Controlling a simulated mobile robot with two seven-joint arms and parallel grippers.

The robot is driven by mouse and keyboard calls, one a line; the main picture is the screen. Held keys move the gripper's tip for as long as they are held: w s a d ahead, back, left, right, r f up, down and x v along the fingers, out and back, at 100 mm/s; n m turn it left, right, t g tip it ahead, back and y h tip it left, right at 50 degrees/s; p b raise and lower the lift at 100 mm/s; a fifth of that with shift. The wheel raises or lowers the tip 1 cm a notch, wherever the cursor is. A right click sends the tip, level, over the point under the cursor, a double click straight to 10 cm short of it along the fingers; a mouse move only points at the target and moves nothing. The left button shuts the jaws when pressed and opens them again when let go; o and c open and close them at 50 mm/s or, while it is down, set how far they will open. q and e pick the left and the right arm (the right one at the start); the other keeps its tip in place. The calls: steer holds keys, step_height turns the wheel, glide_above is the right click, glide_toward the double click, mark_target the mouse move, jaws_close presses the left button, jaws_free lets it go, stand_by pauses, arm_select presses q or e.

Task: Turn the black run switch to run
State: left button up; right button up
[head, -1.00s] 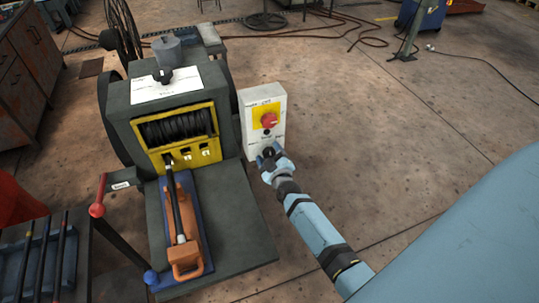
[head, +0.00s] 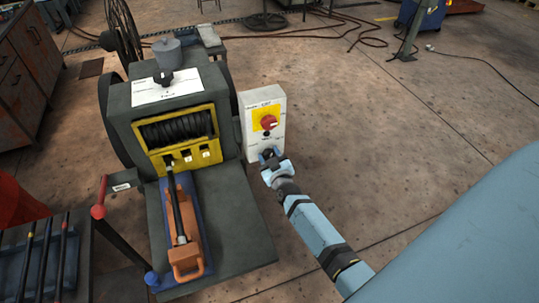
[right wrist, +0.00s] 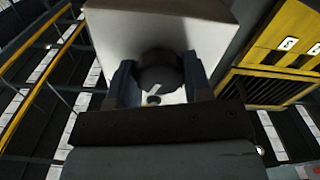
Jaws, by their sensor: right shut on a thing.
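The white control box (head: 250,123) stands to the right of the capstan machine. Its black run switch (head: 268,154) sits low on the face, below the red knob (head: 268,122). My right gripper (head: 270,157) is at the switch, mostly covering it. In the right wrist view the round black switch (right wrist: 159,72), with a short white mark, sits between the two fingers of my right gripper (right wrist: 160,82), which are shut on it. The labels around the switch are too small or hidden to read. My left gripper is out of view.
The capstan machine (head: 125,125) has a yellow-framed drum (head: 178,131) and an orange-handled lever (head: 186,261). A red-knobbed lever (head: 98,211) stands at its left. Several rods lie in a blue tray (head: 38,262) at lower left. The floor right of the box is clear.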

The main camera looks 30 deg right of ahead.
steer(key=m, duration=0.3)
steer(key=shift+m, duration=1.2)
steer(key=o, duration=0.9)
steer(key=shift+s, duration=0.1)
